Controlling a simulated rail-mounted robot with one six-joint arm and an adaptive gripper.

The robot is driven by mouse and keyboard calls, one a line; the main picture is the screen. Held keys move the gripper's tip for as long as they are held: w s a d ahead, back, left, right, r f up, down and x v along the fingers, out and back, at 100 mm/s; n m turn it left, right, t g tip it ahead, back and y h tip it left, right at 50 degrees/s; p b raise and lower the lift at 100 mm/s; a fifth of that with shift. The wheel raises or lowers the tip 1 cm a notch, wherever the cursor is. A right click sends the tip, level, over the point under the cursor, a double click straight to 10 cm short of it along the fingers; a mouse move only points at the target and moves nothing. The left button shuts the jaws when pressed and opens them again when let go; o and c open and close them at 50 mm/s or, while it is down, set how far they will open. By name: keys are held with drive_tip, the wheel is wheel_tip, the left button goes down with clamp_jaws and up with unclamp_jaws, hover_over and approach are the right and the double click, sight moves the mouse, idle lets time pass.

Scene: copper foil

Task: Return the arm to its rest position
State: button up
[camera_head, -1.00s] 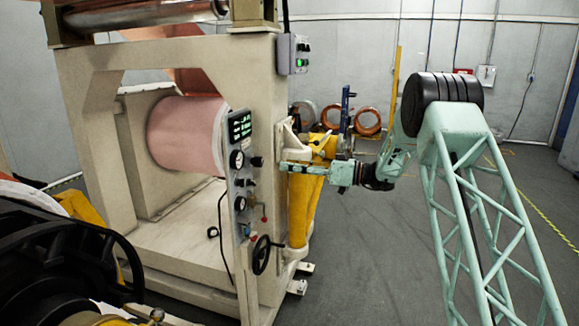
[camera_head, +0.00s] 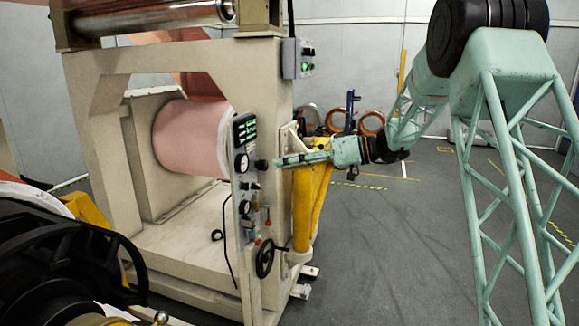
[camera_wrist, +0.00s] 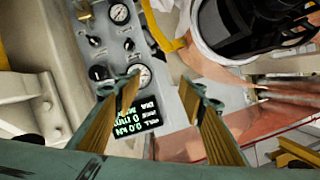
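My gripper (camera_head: 278,162) is at the end of my pale green arm (camera_head: 345,153), stretched left toward the machine's control panel (camera_head: 243,190). In the head view its tips are close to a black knob (camera_head: 262,164) on the panel's right side; I cannot tell whether they touch it. In the wrist view the two ribbed fingers of my gripper (camera_wrist: 160,88) are spread apart with nothing held between them. The panel's gauges (camera_wrist: 119,13) and green-lit display (camera_wrist: 138,119) show beyond the fingers, upside down.
The cream machine frame (camera_head: 180,73) with a copper roll (camera_head: 187,138) fills the left. A black handwheel (camera_head: 265,257) and a yellow post (camera_head: 303,205) stand close below my gripper. A switch box (camera_head: 298,58) is above. Grey floor (camera_head: 385,245) is open to the right.

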drive_tip(key=s+d+r+m+g+h, duration=0.1)
drive_tip(key=s+d+r+h, duration=0.1)
drive_tip(key=s, duration=0.9)
drive_tip(key=s+d+r+m+h, duration=0.1)
drive_tip(key=s+r+m+h, duration=0.15)
drive_tip(key=s, duration=0.85)
drive_tip(key=s+d+r+m+g+h, duration=0.1)
drive_tip(key=s+d+h, duration=0.15)
drive_tip(key=s, duration=0.95)
drive_tip(key=s+d+f+m+t+h, duration=0.1)
drive_tip(key=s+d, duration=0.4)
drive_tip(key=s, duration=0.5)
drive_tip(key=s+d+f+m+t+h, duration=0.1)
drive_tip(key=s+d+f+m+h, duration=0.1)
drive_tip(key=s+d, duration=0.4)
drive_tip(key=s+d+f+m+t+h, duration=0.1)
drive_tip(key=s+d+m+h, duration=0.2)
drive_tip(key=s, duration=1)
drive_tip(key=d+h, duration=0.1)
drive_tip(key=d, duration=0.1)
drive_tip(key=shift+s+d+f+h+p, duration=0.2)
drive_tip(key=shift+s+d+h+p, duration=0.1)
drive_tip(key=shift+d+h, duration=0.1)
drive_tip(key=shift+a, duration=0.1)
idle(1.0)
